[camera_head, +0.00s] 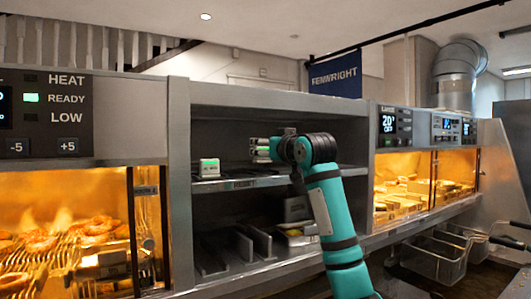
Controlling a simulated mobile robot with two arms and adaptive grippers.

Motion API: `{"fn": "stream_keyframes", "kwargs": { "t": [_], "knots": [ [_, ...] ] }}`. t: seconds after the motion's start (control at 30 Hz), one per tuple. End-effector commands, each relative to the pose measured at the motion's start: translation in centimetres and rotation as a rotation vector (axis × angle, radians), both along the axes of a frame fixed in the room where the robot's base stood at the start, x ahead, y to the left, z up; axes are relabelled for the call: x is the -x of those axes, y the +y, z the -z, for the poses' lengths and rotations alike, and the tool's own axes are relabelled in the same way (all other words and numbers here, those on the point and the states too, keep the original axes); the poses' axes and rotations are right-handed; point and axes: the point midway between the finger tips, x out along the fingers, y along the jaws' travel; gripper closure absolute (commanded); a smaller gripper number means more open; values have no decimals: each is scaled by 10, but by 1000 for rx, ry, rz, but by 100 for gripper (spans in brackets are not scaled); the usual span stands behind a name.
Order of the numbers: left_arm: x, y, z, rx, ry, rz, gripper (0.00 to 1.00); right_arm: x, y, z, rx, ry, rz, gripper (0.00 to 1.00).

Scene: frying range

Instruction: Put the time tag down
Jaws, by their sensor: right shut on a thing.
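My right gripper (262,150) reaches into the open shelf bay and points left above the upper shelf (240,183). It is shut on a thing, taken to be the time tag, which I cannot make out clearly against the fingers. My left gripper is not in view.
Glowing heated cabinets with food stand left (75,230) and right (405,190) of the bay. Dark dividers (240,243) fill the lower shelf. Wire fry baskets (436,257) sit at lower right. The bay's side wall is close on the left.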

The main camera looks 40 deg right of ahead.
Motion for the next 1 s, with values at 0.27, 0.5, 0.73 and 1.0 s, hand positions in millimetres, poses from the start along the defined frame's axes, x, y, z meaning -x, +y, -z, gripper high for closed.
{"fn": "stream_keyframes", "kwargs": {
  "t": [0.27,0.5,0.73,1.0],
  "knots": [
    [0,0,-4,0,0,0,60,1,1,25,1,0,-1,79],
    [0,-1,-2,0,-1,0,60,1,1,27,1,1,-1,79],
    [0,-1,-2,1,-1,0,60,1,1,29,1,2,-1,37],
    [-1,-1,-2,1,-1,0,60,1,1,28,1,1,0,32]
  ]
}}
